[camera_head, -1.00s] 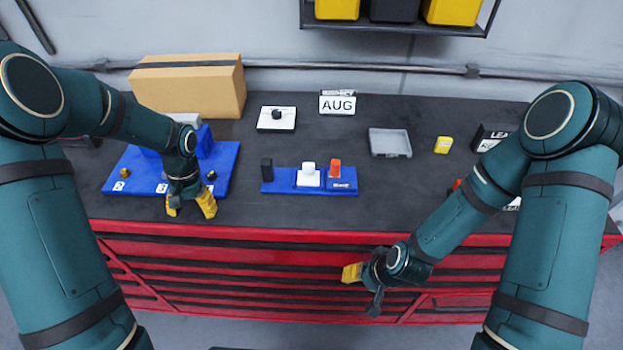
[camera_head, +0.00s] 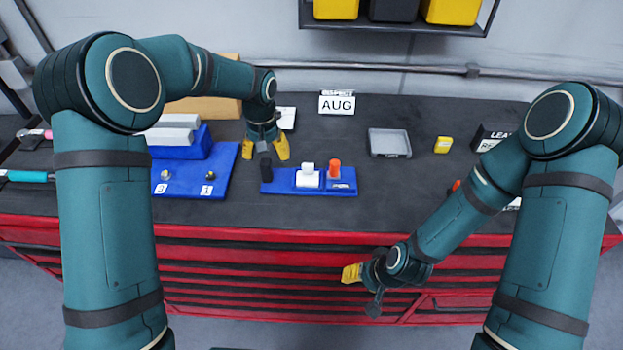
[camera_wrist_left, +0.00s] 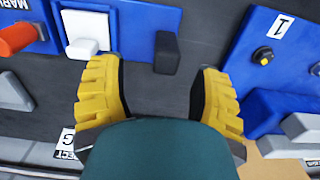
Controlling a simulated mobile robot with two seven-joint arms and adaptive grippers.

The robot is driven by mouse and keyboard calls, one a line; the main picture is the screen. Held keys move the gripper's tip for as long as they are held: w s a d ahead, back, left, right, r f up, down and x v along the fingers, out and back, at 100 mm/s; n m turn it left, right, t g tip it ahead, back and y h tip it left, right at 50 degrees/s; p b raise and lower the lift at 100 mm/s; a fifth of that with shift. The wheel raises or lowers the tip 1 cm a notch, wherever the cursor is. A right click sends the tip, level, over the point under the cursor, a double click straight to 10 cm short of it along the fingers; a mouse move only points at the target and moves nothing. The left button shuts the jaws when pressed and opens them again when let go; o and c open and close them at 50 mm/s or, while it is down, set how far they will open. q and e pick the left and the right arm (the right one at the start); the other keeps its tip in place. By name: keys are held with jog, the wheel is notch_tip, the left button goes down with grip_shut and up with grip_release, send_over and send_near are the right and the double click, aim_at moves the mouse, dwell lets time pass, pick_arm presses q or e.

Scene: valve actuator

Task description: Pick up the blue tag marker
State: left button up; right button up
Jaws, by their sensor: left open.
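My left gripper (camera_head: 265,152) is open and empty, just behind the rack's left end. In the left wrist view, its yellow fingers (camera_wrist_left: 158,80) are spread, and the dark marker (camera_wrist_left: 167,52) stands ahead of the gap, nearer the right finger. My right gripper (camera_head: 362,287) hangs low in front of the bench's red drawers; its finger gap is unclear.
A blue plate (camera_head: 222,166) with knobs lies left of the rack. An AUG sign (camera_head: 336,104) stands behind. A grey tray (camera_head: 389,143) and a yellow block (camera_head: 442,145) are to the right. A cardboard box (camera_head: 205,108) is partly hidden by my left arm.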

aim_at(265, 161)
pick_arm(q)
jog(key=shift+w+a+f, duration=0.1)
jog(key=shift+a+f, duration=0.1)
jog(key=shift+f, duration=1.3)
jog(key=shift+w+a+f, duration=0.1)
jog(key=shift+a+f, duration=0.1)
jog(key=shift+f, duration=1.25)
jog(key=shift+s, duration=0.1)
jog(key=shift+r, duration=0.1)
grip_shut()
